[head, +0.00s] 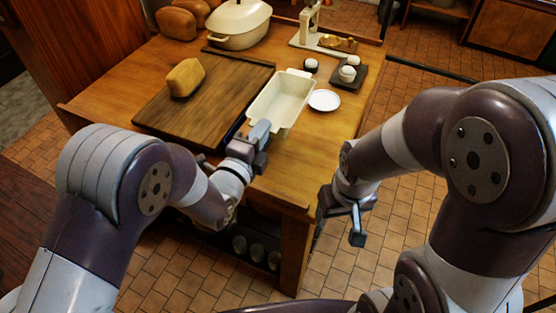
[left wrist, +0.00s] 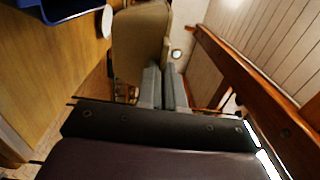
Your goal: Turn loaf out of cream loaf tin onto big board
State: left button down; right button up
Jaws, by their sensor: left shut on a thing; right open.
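The cream loaf tin (head: 283,98) is upright beside the right edge of the big board (head: 222,88), its inside showing bare and empty. My left gripper (head: 261,137) is shut on the tin's near end; the left wrist view shows the fingers (left wrist: 165,86) against the tin's tan-looking wall (left wrist: 140,45). I cannot tell whether the tin touches the table. The golden-brown loaf (head: 185,77) lies on the big board's left part, away from the tin. My right gripper (head: 341,214) is open and empty, off the table's near right side.
A white saucer (head: 324,100) stands close right of the tin. Behind are a dark tray (head: 347,77) with white items, scales (head: 318,38), a lidded cream pot (head: 239,24) and brown loaves (head: 178,22). A dark blue thing (head: 236,128) shows partly under the tin. The front right table top is clear.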

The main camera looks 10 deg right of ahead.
aim_at(287, 131)
pick_arm(q)
jog(key=shift+m+g+h, duration=0.5)
jog(key=shift+m+h, duration=0.1)
jog(key=shift+h, duration=0.2)
jog(key=d, duration=0.1)
jog(key=s+d, duration=0.1)
jog(key=s+d+f, duration=0.1)
jog(key=shift+s+d+b, duration=0.1)
jog(key=shift+d+b, duration=0.2)
jog(key=shift+d, duration=0.05)
notch_tip(287, 131, down, 8)
jog(key=b, duration=0.5)
jog(key=shift+f, duration=0.2)
jog(key=shift+r, duration=0.1)
pick_arm(e)
notch_tip(287, 131, down, 7)
jog(key=shift+d, duration=0.15)
pick_arm(q)
jog(key=shift+r, duration=0.1)
